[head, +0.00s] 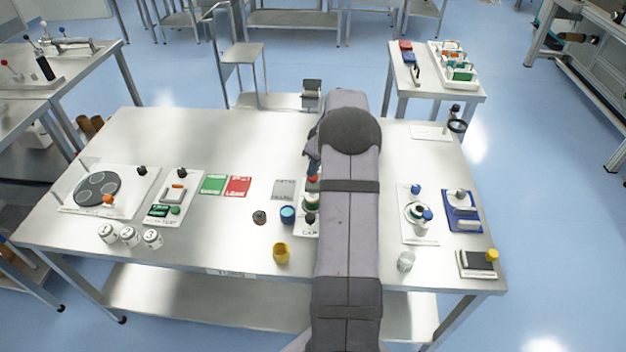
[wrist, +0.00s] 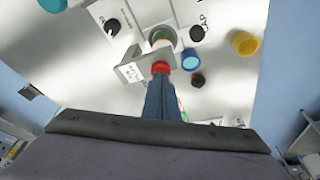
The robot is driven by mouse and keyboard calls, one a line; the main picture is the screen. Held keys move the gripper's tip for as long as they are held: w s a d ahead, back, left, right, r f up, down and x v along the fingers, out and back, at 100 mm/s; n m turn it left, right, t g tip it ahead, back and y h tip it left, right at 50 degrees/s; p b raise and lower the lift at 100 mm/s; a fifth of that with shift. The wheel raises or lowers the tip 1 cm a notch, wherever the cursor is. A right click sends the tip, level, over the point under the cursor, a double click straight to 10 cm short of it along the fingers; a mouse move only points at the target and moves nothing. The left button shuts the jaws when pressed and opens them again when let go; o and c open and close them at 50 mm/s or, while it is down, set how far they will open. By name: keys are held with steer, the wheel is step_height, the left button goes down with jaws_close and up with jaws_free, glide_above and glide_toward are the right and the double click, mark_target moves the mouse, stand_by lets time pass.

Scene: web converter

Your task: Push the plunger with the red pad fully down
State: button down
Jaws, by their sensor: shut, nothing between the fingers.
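The red pad (wrist: 160,67) shows in the wrist view right at the tips of my gripper (wrist: 161,78), which is shut with nothing between its fingers. The fingertips overlap the pad's near edge; whether they touch it I cannot tell. The pad sits by a grey metal bracket (wrist: 132,66) with a small white label, on a white plate. A round green-and-white fitting (wrist: 160,37) lies just beyond the pad. In the head view a sliver of the red pad (head: 312,179) shows beside my arm, which hides most of the station. How far down the plunger is cannot be seen.
A blue cap (head: 288,214), a dark knob (head: 259,217) and a yellow cup (head: 281,253) stand left of the station. Green and red cards (head: 225,185) lie farther left. Other fixtures, including a blue one (head: 462,211), stand to the right. The table's back left is clear.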

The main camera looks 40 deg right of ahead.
steer(key=shift+f, duration=0.35)
steer(key=shift+f+b, duration=0.25)
steer(key=shift+b, duration=0.1)
steer(key=shift+s+a+f, duration=0.1)
steer(key=shift+s+a, duration=0.05)
steer(key=shift+s+f, duration=0.1)
steer(key=shift+w+r+p, duration=0.25)
steer(key=shift+r+p, duration=0.35)
steer(key=shift+r, duration=0.6)
steer(key=shift+r, duration=0.15)
